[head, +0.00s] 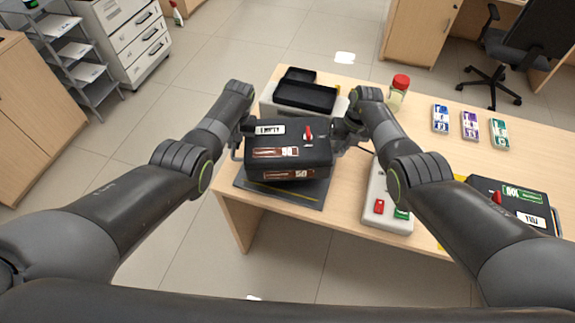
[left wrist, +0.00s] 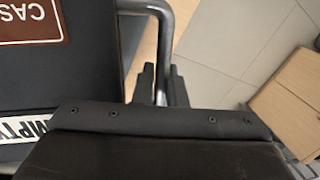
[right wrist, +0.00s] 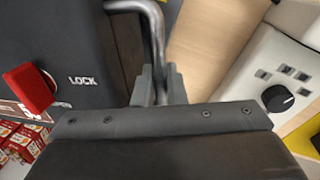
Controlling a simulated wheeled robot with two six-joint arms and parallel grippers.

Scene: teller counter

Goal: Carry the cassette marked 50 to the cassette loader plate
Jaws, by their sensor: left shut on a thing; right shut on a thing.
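The black cassette marked 50 (head: 288,149) has brown labels, a white EMPTY label and a red latch. It is over the dark loader plate (head: 270,197), whose front edge and yellow line show below it. I cannot tell whether it touches the plate. My left gripper (head: 239,143) is shut on the grey handle at its left side; the handle shows between the fingers in the left wrist view (left wrist: 161,85). My right gripper (head: 344,135) is shut on the handle at its right side, also seen in the right wrist view (right wrist: 158,85).
A light machine with black trays (head: 305,95) stands just behind the cassette. A pale device with red and green buttons (head: 388,205) is to the right. A second black cassette with a green label (head: 510,195), a red-lidded jar (head: 398,95) and banknote bundles (head: 470,125) are further right.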

